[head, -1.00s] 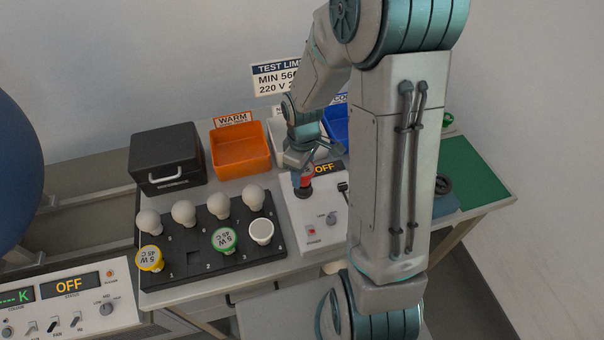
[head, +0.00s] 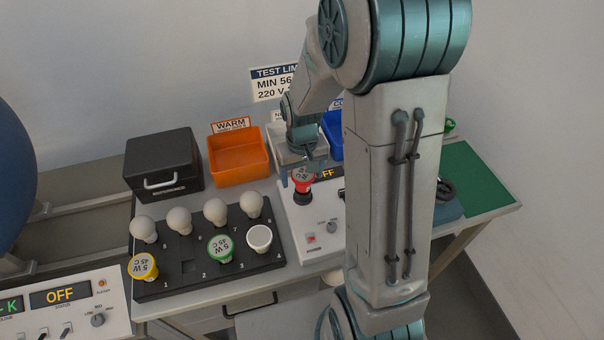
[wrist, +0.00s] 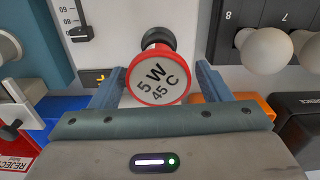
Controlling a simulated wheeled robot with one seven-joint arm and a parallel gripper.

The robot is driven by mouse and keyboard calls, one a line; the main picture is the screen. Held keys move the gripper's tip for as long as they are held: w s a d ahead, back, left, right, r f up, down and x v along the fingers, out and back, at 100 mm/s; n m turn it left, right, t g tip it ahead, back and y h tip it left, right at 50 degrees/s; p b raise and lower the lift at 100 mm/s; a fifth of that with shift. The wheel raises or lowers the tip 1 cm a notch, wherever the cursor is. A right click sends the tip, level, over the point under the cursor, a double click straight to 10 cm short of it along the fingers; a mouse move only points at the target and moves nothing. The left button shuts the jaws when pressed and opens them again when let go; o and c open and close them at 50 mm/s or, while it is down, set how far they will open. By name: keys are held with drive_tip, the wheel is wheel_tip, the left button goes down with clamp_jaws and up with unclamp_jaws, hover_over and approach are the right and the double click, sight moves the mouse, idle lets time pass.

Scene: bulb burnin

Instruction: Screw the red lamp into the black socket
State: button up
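The red lamp (head: 302,181), with a white face marked 5 W 45 C, stands base down at the black socket (head: 303,198) on the white test unit. In the wrist view the lamp (wrist: 157,76) covers part of the socket (wrist: 159,36), so how deep its base sits is hidden. My gripper (head: 304,172) is just behind and around the lamp. In the wrist view my gripper (wrist: 160,80) is open, one finger on each side of the lamp, with visible gaps to its rim.
A black rack (head: 185,284) with several white bulbs, a yellow lamp (head: 143,267) and a green lamp (head: 220,248) stands to the left. An orange WARM bin (head: 238,160), a blue bin (head: 333,137) and a black case (head: 164,165) are behind. A switch and slider are on the test unit.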

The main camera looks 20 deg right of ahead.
drive_tip(key=n, duration=0.3)
drive_tip(key=shift+s, duration=0.1)
drive_tip(key=n, duration=0.3)
drive_tip(key=shift+s+n, duration=0.1)
drive_tip(key=shift+n, duration=0.3)
drive_tip(key=n+p, duration=0.3)
drive_tip(key=n, duration=0.3)
drive_tip(key=shift+s+r, duration=0.1)
drive_tip(key=shift+r, duration=0.05)
drive_tip(key=n+p, duration=0.4)
drive_tip(key=n, duration=0.2)
drive_tip(key=shift+s+r, duration=0.1)
drive_tip(key=n+p, duration=0.1)
drive_tip(key=n, duration=0.2)
drive_tip(key=shift+p, duration=0.3)
drive_tip(key=shift+f+n, duration=0.3)
drive_tip(key=shift+n, duration=0.3)
drive_tip(key=shift+a, duration=0.1)
